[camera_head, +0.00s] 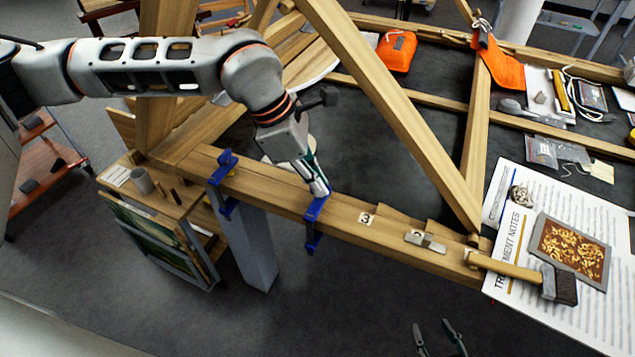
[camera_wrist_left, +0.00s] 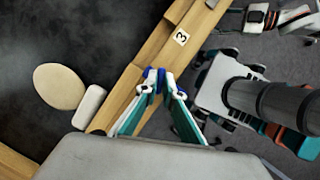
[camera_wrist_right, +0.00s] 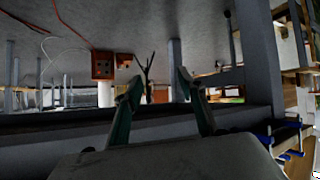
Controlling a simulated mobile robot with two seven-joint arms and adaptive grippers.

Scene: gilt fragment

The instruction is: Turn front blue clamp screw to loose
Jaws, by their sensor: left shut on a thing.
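Two blue clamps sit on the long wooden beam (camera_head: 385,240): one (camera_head: 226,165) nearer the left end, the other (camera_head: 313,243) further right, beside the label "3". My left gripper (camera_head: 317,186) reaches down to the right-hand clamp and is shut on its upper end, which I take to be its screw. The left wrist view shows the fingertips (camera_wrist_left: 160,84) close together at a bit of blue (camera_wrist_left: 151,73); the fingers hide most of the screw, and its turn cannot be read. My right gripper (camera_head: 438,338) is open and empty, in front of the beam; its spread fingers show in the right wrist view (camera_wrist_right: 158,85).
A brush (camera_head: 520,270) and a metal piece (camera_head: 425,241) lie at the beam's right, near printed sheets (camera_head: 510,230) and an ornate panel (camera_head: 572,250). A slanting wooden post (camera_head: 390,110) rises behind the beam. The floor in front is clear.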

